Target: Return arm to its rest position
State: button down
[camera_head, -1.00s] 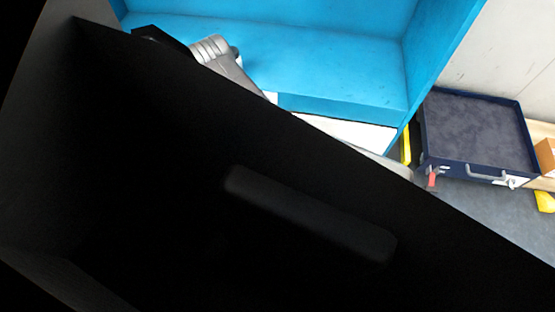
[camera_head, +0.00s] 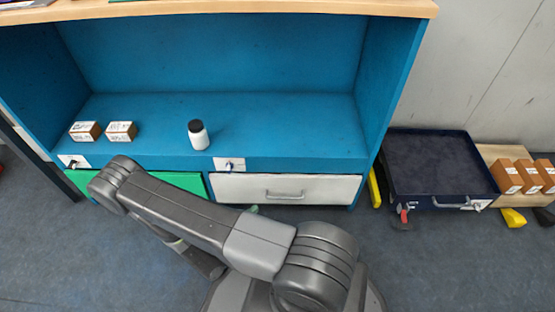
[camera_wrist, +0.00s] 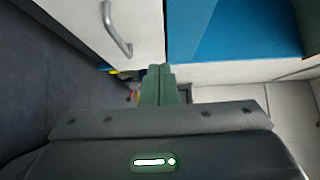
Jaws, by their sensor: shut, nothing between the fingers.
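My gripper (camera_wrist: 159,70) shows in the wrist view with its two green fingers pressed together and nothing between them. It points past a white drawer front with a metal handle (camera_wrist: 116,30), and a blue surface lies to its right.
On the shelf stand two small boxes (camera_head: 85,131) (camera_head: 121,131) and a white bottle with a black cap (camera_head: 198,135). Below are a green drawer (camera_head: 180,182) and a white drawer (camera_head: 285,189). A dark blue tray (camera_head: 440,200) and brown boxes (camera_head: 507,178) are at the right.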

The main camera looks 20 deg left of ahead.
jog(key=shift+w, duration=0.15)
jog(key=b, duration=0.3)
send_near(283, 179)
jog(key=w+d, duration=0.2)
jog(key=d, duration=0.1)
jog(key=shift+w+a, duration=0.15)
jog(key=shift+w, duration=0.55)
jog(key=shift+w+a, duration=0.1)
jog(key=shift+w, duration=0.6)
